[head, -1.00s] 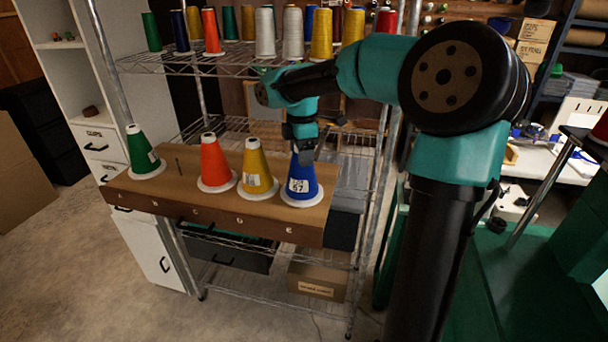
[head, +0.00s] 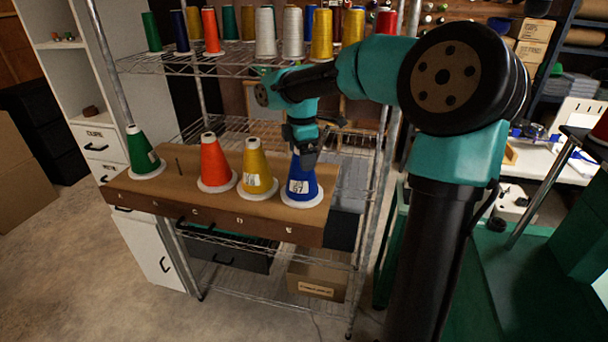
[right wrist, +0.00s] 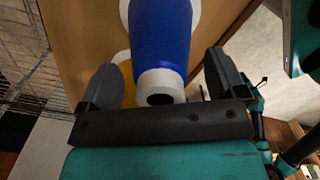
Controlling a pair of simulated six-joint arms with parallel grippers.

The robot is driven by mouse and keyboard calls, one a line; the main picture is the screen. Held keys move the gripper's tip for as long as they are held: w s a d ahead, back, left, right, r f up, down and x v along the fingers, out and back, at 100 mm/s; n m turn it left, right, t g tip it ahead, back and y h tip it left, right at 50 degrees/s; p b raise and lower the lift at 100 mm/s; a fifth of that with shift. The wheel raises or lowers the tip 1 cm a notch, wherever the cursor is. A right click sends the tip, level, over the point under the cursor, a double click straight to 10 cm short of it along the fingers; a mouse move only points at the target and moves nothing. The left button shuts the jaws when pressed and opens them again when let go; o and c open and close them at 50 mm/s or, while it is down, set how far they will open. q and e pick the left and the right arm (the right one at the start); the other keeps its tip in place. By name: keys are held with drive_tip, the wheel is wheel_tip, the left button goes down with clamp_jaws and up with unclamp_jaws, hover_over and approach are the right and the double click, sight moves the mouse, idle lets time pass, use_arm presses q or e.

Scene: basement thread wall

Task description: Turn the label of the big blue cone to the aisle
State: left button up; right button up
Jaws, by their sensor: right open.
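The big blue cone (head: 311,183) stands upright on its white disc at the right end of the brown wooden ledge. Its white label (head: 298,187) with dark print faces the front, a little left of the cone's middle. My right gripper (head: 306,158) is at the cone's top, coming from behind and above. In the right wrist view the blue cone (right wrist: 162,30) points its white tip between the fingers of my open right gripper (right wrist: 163,82), with gaps on both sides. My left gripper is not in view.
A yellow cone (head: 257,170) stands close left of the blue one, then an orange cone (head: 214,160), a thin bare peg (head: 179,166) and a green cone (head: 140,152). A wire shelf (head: 180,64) with more cones rises behind the ledge (head: 225,209).

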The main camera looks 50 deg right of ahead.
drive_tip(key=shift+r, duration=0.1)
wheel_tip(320, 180, up, 17)
idle(0.7)
drive_tip(key=shift+r, duration=0.1)
